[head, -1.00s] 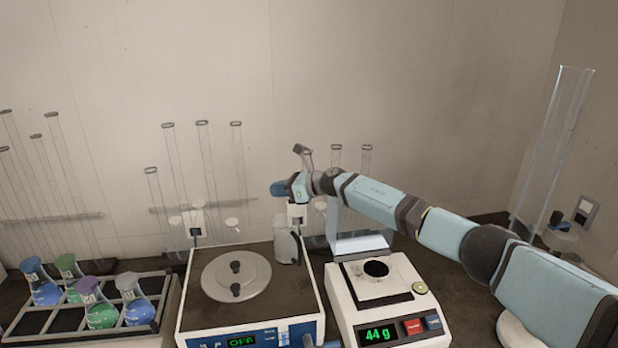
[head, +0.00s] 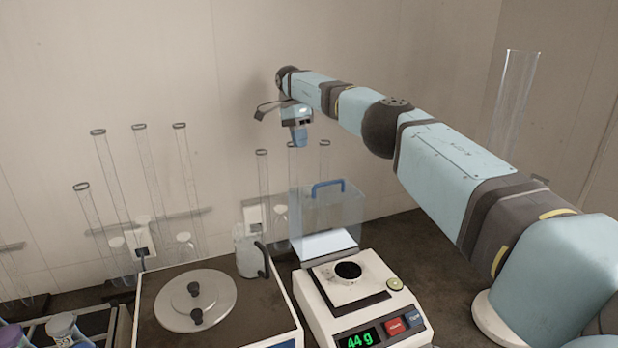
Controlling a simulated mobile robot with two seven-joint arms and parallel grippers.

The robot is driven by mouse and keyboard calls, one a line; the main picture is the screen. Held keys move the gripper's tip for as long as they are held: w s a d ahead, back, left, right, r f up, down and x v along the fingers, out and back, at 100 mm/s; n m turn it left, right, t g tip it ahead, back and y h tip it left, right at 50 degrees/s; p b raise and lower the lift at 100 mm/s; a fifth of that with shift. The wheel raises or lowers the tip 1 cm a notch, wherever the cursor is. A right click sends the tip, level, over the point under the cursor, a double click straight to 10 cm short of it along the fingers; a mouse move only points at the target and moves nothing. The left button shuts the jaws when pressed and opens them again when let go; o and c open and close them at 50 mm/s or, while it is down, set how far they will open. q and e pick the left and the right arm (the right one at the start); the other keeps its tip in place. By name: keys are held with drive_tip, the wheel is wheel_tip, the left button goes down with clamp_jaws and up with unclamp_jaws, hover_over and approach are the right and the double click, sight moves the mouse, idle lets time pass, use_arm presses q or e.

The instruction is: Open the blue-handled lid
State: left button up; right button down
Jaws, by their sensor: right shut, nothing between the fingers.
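A clear box (head: 349,211) stands behind the balance, with a blue handle (head: 327,186) on its top. The handle looks fixed to a clear lid; the lid's outline is hard to tell from the box, and it looks closed. My right gripper (head: 300,143) is shut and empty. It points down, above and a little left of the blue handle in the picture, apart from it. My left gripper is not in view.
A balance (head: 376,305) reading 44 g stands in front of the box. A shaker with a round metal plate (head: 196,302) is left of it, with a clear jug (head: 249,258) behind. Tall glass tubes (head: 191,165) line the wall. A flask rack (head: 95,322) is lower left.

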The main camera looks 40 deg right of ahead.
drive_tip(key=p, duration=0.1)
approach(316, 196)
drive_tip(key=f, duration=0.1)
drive_tip(key=w+f, duration=0.2)
drive_tip(key=shift+w+d, duration=0.25)
drive_tip(key=s, duration=0.2)
drive_tip(key=shift+s+a+f+p, duration=0.15)
drive_tip(key=shift+s+f+p, duration=0.05)
drive_tip(key=shift+s+p, duration=0.1)
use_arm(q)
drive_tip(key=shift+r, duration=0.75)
use_arm(e)
drive_tip(key=shift+s+a+f, duration=0.1)
drive_tip(key=shift+s+f, duration=0.15)
drive_tip(key=shift+s, duration=0.2)
